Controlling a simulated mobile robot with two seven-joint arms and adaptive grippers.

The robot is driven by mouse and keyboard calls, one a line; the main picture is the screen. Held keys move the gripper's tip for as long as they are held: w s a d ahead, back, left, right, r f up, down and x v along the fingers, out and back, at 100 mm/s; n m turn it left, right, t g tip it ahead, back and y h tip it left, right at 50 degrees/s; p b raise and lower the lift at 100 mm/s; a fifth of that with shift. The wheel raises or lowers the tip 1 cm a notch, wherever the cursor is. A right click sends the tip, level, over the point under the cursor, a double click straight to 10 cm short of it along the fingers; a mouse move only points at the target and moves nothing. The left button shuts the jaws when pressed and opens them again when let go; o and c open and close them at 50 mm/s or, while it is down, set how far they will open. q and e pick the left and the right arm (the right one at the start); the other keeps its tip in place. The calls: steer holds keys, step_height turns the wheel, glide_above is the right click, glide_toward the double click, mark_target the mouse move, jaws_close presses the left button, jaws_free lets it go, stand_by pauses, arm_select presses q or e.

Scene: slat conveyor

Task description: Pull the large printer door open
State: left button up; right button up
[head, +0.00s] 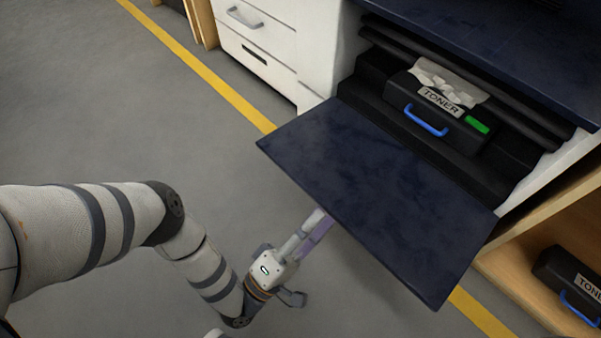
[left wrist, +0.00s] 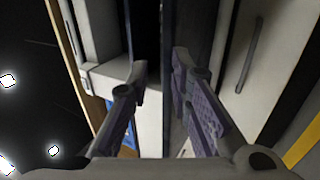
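The large printer door (head: 375,190) is a dark blue panel. It is swung down and stands out from the printer front, with the inside of the printer exposed. My left gripper (head: 314,226) is at the door's outer edge, and its fingertips are partly hidden under the panel. In the left wrist view, the two fingers of the left gripper (left wrist: 160,66) stand apart with a gap between them. The dark panel passes close by the right-hand finger; I cannot tell whether they touch. My right gripper is not in view.
A black toner cartridge (head: 437,112) with a blue handle sits inside the printer, with crumpled paper on it. Another toner cartridge (head: 570,280) lies on a wooden shelf (head: 512,258) at right. A white drawer cabinet (head: 262,48) stands behind. The grey floor at left is clear.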

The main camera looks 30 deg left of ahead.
arm_select(q)
steer(key=s+f, duration=0.1)
steer(key=f, duration=0.1)
steer(key=s+a+f, duration=0.1)
steer(key=s, duration=0.1)
steer(key=shift+s+f, duration=0.15)
steer(key=shift+f, duration=0.2)
stand_by(0.3)
